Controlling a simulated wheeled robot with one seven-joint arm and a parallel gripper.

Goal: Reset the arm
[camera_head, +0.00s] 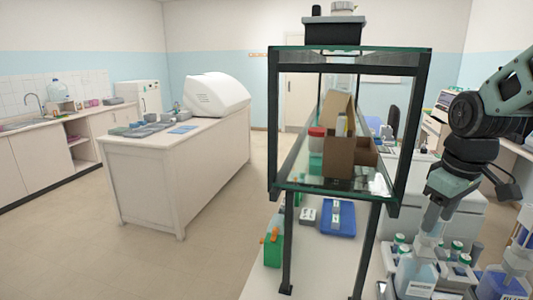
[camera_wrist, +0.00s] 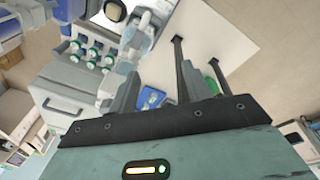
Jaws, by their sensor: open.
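My arm comes in at the right of the head view and bends down. My gripper (camera_head: 434,220) hangs over the bench beside the glass shelf, above a wash bottle (camera_head: 415,278). In the wrist view my gripper (camera_wrist: 160,85) shows two grey fingers spread apart, with nothing held between them. The wash bottle also shows in the wrist view (camera_wrist: 138,38), beyond the fingers. Whether the fingers touch any bottle in the head view is hard to tell.
A dark-framed glass shelf (camera_head: 271,120) stands left of my arm and holds a cardboard box (camera_head: 350,157). Below are a blue tray (camera_head: 338,222) and a green box (camera_head: 273,250). Several green-capped bottles (camera_head: 458,262) crowd the lower right. The floor at left is clear.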

